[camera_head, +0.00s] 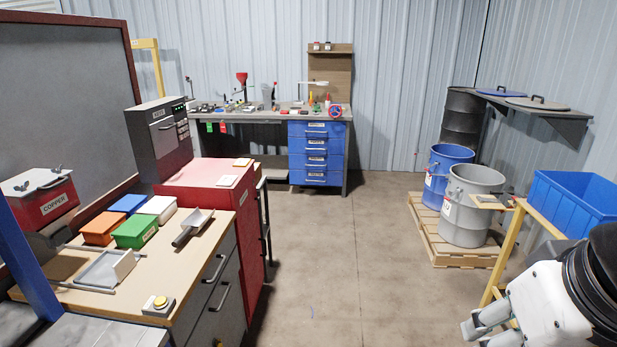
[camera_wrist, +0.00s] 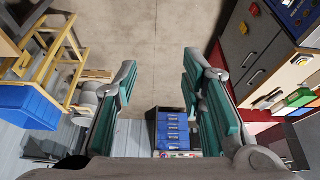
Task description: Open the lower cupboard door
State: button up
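The wood-topped counter at the lower left of the head view has a dark grey front (camera_head: 221,290) with bar handles (camera_head: 222,297) one above another. This grey front (camera_wrist: 240,45) also shows at the upper right of the wrist view, which is upside down. Its panels look closed. I cannot tell which panel is the lower cupboard door; the counter's base is cut off in the head view. My gripper (camera_wrist: 158,75) has its teal-padded fingers wide apart with nothing between them. It is at the lower right of the head view, across the floor from the counter.
A red cabinet (camera_head: 208,182) stands beyond the counter. A blue bin (camera_head: 572,203) on a yellow frame is close to my arm. A blue drum (camera_head: 446,174) and a grey drum (camera_head: 473,208) stand on a pallet. The middle floor (camera_head: 345,260) is clear.

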aim_at(252, 265)
jog(key=i+l+u, duration=0.2)
jog(key=i+u, duration=0.25)
jog(key=i+l+u, duration=0.45)
jog(key=i, duration=0.15)
jog(key=i+l+z, duration=0.15)
jog(key=i+z, duration=0.15)
jog(key=i, duration=0.45)
jog(key=i+z, duration=0.25)
jog(key=i, duration=0.5)
jog(key=i+j+z, duration=0.3)
jog(key=i, duration=0.45)
jog(key=i+l, duration=0.05)
